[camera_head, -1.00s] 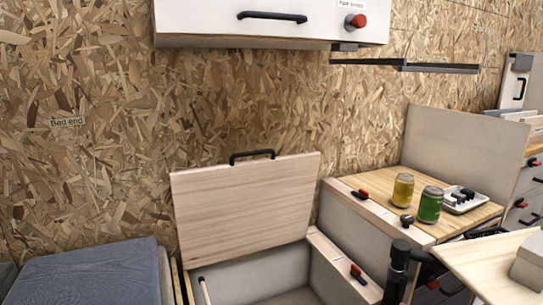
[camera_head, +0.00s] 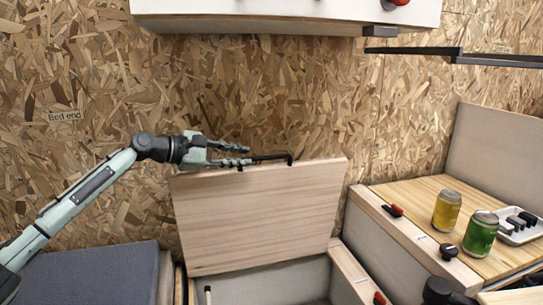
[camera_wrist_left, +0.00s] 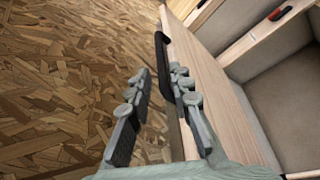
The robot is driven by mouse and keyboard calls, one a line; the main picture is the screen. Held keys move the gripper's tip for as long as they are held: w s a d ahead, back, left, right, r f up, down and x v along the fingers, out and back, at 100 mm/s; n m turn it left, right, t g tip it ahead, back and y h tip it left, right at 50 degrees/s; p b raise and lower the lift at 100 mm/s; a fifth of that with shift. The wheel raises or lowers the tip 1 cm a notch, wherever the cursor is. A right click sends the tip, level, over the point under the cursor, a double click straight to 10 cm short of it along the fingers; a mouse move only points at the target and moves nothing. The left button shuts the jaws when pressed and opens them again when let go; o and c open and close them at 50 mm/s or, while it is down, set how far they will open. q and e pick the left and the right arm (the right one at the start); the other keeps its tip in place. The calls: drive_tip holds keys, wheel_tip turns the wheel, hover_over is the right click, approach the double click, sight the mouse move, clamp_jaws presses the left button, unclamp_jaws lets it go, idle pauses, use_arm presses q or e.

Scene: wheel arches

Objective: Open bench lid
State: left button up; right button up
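The bench lid (camera_head: 262,215) is a pale wooden panel. It stands raised and tilted above the open bench box, with its black handle (camera_head: 272,157) on the top edge. My left gripper (camera_head: 240,155) is at the left end of the handle, its fingers apart. In the left wrist view the handle (camera_wrist_left: 162,65) lies beside the right finger of my gripper (camera_wrist_left: 160,80), and the lid (camera_wrist_left: 205,80) slopes away to the right. I cannot tell whether a finger touches the handle.
A grey cushion (camera_head: 90,275) lies left of the box. To the right, a wooden counter (camera_head: 400,195) holds a yellow can (camera_head: 447,210), a green can (camera_head: 480,233) and a white tray (camera_head: 520,236). A white cabinet (camera_head: 280,15) and a black rail (camera_head: 500,61) are above.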

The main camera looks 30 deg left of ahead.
sight(258, 158)
use_arm(q)
drive_tip(key=shift+w+d, duration=0.35)
drive_tip(key=shift+w, duration=0.2)
drive_tip(key=p+x, duration=0.1)
drive_tip(key=x, duration=0.3)
drive_tip(key=shift+w+d+f, duration=0.1)
drive_tip(key=shift+w+f, duration=0.05)
drive_tip(key=shift+w, duration=0.15)
drive_tip(key=shift+w+d+f, duration=0.25)
drive_tip(key=shift+w, duration=0.3)
use_arm(e)
drive_tip(key=f, duration=0.1)
drive_tip(key=s+f, duration=0.1)
drive_tip(key=f, duration=0.1)
drive_tip(key=shift+s, duration=0.1)
use_arm(q)
clamp_jaws()
use_arm(e)
drive_tip(key=shift+s, duration=0.15)
